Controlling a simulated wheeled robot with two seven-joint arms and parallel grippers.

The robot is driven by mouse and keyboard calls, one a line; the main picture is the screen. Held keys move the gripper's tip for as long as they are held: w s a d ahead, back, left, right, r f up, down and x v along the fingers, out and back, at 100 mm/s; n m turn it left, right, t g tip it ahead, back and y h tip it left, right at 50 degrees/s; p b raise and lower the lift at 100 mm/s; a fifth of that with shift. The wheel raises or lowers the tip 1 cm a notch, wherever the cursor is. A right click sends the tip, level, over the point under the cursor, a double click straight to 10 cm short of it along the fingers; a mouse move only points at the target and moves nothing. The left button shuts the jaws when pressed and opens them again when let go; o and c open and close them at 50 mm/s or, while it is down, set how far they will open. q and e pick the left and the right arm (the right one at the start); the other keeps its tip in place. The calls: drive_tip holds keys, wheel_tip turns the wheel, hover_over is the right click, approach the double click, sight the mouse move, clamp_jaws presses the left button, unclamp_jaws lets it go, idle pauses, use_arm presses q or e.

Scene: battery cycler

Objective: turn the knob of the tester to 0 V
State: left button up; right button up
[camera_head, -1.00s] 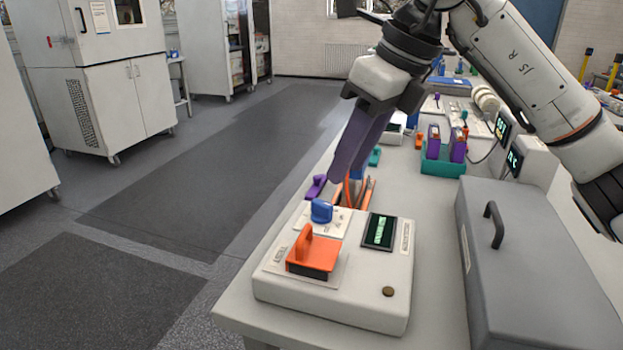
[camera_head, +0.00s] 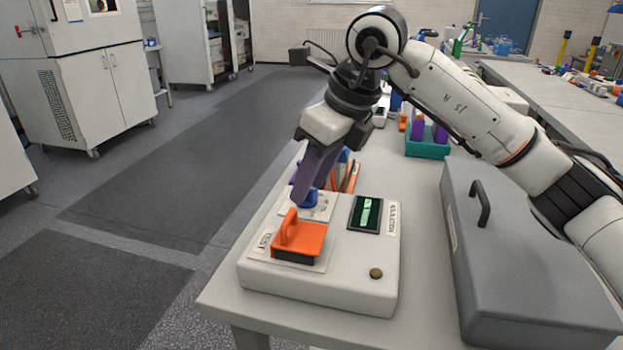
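The tester (camera_head: 318,284) is a white box near the table's front left corner. Its blue knob (camera_head: 310,203) sits on a pale marked plate at the back left of its top, partly hidden by my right gripper. The knob's marks are too small to read. My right gripper (camera_head: 305,191) points down with its purple fingertips at the knob. The near finger hides the other, so I cannot tell whether they are open or closed on the knob. The tester's green-lit display (camera_head: 366,213) shows a reading that I cannot make out. My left gripper is out of view.
An orange-handled part (camera_head: 300,240) stands on the tester just in front of the knob, with a brown button (camera_head: 376,273) at the front right. A grey case (camera_head: 500,255) with a handle lies to the right. A teal tray (camera_head: 428,148) stands behind.

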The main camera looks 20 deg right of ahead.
clamp_jaws()
